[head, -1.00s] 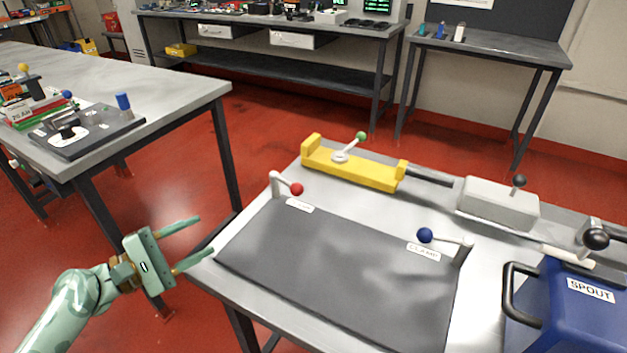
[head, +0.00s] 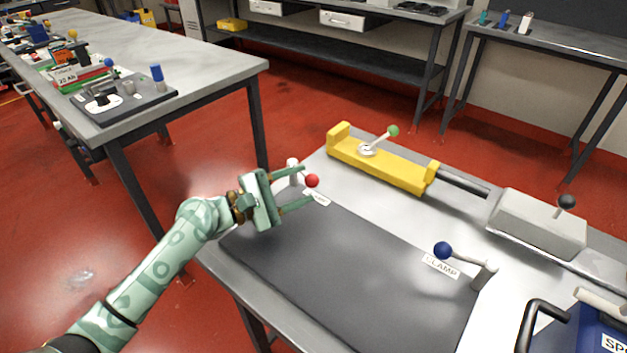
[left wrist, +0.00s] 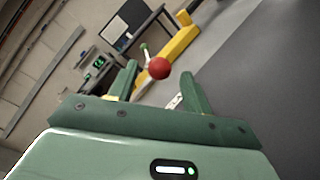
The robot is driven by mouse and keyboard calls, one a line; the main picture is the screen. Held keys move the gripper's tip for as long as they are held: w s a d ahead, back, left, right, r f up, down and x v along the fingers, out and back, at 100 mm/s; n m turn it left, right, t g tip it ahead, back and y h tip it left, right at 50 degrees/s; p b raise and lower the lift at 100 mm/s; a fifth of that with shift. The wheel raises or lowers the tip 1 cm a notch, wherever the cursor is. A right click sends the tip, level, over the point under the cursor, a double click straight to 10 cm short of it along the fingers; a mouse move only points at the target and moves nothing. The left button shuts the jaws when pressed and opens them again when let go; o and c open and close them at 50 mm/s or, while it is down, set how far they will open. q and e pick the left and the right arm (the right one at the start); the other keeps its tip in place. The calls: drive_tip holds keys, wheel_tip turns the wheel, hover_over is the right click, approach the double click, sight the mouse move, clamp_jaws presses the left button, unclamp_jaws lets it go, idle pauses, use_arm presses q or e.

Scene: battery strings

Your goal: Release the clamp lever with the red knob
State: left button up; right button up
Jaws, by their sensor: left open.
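The red knob (head: 312,181) sits on the end of a clamp lever whose white post (head: 293,168) stands at the far left corner of the dark mat (head: 330,260). My left gripper (head: 318,185) is open at that corner, with its two fingers pointing toward the knob. In the left wrist view the red knob (left wrist: 159,68) shows between the fingertips (left wrist: 160,82), with a gap on each side. I cannot tell whether a finger touches the lever. The clamp label (head: 317,197) is partly covered by a finger. My right gripper is not in view.
A second clamp lever with a blue knob (head: 443,250) stands at the mat's right side. A yellow fixture (head: 385,165) with a green knob (head: 393,131) lies behind. A grey block (head: 538,222) and a blue container (head: 570,335) are at the right. The mat's middle is clear.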

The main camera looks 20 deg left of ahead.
sight(306, 183)
use_arm(q)
drive_tip(key=shift+x, duration=1.95)
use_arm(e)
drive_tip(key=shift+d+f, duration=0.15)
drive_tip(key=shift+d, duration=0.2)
use_arm(q)
clamp_jaws()
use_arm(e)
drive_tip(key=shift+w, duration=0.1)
